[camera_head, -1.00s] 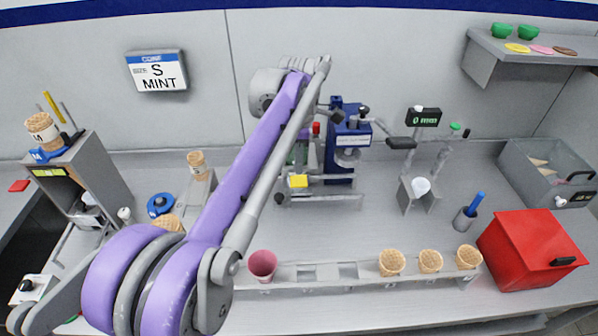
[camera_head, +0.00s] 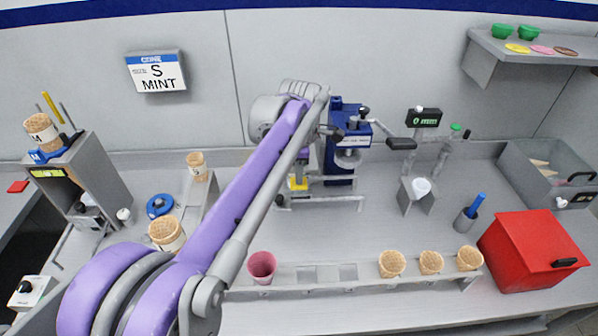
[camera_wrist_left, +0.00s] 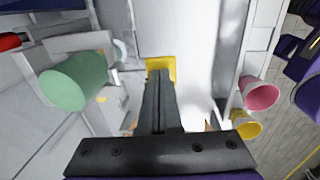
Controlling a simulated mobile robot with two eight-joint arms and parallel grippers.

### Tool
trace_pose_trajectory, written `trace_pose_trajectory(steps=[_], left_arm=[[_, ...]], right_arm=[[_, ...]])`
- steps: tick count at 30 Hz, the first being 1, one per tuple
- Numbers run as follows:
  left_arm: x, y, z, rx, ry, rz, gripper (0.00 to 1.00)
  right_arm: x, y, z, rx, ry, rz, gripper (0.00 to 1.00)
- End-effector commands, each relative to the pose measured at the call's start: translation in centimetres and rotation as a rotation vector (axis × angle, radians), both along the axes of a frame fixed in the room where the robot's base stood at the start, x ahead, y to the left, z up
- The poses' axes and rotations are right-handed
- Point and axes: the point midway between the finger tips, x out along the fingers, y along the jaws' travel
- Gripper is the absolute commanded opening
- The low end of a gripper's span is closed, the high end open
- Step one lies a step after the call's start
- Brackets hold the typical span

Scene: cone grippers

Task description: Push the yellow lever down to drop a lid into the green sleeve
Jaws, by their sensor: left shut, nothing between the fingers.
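The yellow lever (camera_head: 298,184) shows as a small yellow patch at the middle of the counter in the head view, partly covered. In the left wrist view the yellow lever (camera_wrist_left: 162,64) lies right at the tips of my left gripper (camera_wrist_left: 160,82). The dark fingers are shut together with nothing between them. They overlap the lever's near part; I cannot tell whether they touch it. The green sleeve (camera_wrist_left: 75,82) is a pale green cylinder to the left of the fingers in the wrist view. My arm hides most of that area in the head view. My right gripper is out of view.
A blue machine (camera_head: 342,140) stands just right of the lever. A rail (camera_head: 345,280) in front holds a pink cup (camera_head: 262,266) and several waffle cups. A red box (camera_head: 530,250) stands at the right. Counter between rail and machine is clear.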

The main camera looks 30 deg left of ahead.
Motion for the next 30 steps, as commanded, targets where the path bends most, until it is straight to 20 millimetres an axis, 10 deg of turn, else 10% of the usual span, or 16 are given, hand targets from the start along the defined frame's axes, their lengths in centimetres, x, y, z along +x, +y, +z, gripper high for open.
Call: trace_pose_trajectory(steps=[30], left_arm=[[-0.5,-0.4,-1.2,0.148,-0.240,-0.001,0.00]], right_arm=[[-0.2,0.0,-0.5,0.000,0.004,0.000,1.00]])
